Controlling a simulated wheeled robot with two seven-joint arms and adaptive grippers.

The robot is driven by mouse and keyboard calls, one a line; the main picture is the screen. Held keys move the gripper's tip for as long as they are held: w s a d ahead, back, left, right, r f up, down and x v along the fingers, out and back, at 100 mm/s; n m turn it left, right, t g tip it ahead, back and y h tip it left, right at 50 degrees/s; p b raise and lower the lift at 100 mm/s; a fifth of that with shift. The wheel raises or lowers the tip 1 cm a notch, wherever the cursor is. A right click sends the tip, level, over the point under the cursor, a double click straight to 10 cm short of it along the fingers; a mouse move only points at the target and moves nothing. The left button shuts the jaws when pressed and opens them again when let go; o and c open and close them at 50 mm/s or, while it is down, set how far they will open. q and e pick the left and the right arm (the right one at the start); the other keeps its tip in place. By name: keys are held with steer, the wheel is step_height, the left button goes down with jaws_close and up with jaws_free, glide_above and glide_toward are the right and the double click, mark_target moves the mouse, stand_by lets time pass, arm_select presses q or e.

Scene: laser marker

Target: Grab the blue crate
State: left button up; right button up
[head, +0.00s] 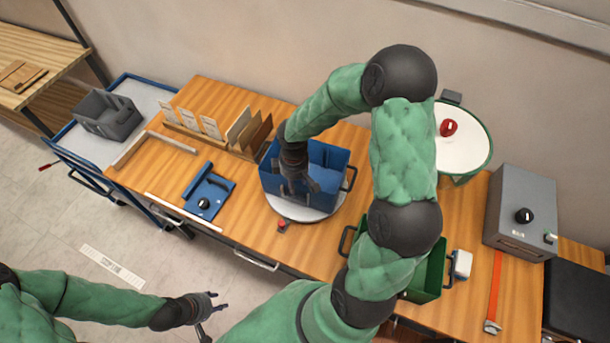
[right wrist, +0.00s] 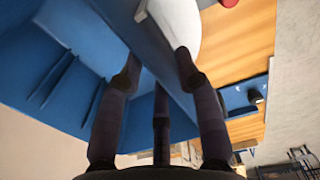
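The blue crate (head: 325,168) stands upright on a round white turntable (head: 300,212) in the middle of the wooden table. My right gripper (head: 300,186) reaches down from above at the crate's left front part. In the right wrist view my right gripper (right wrist: 158,73) is open, its fingertips spread apart at the blue crate (right wrist: 75,65), with a blue wall showing between them. I cannot tell whether they touch it. My left gripper (head: 217,304) is open and empty, in front of the table and away from the crate.
A green crate (head: 430,272) stands right of the blue crate, partly behind my right arm. A blue fixture (head: 208,192), card rack (head: 225,135) and cart with a grey bin (head: 108,115) are left.

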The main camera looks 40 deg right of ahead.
steer(key=shift+f, duration=1.75)
jaws_close()
steer(key=shift+r, duration=0.1)
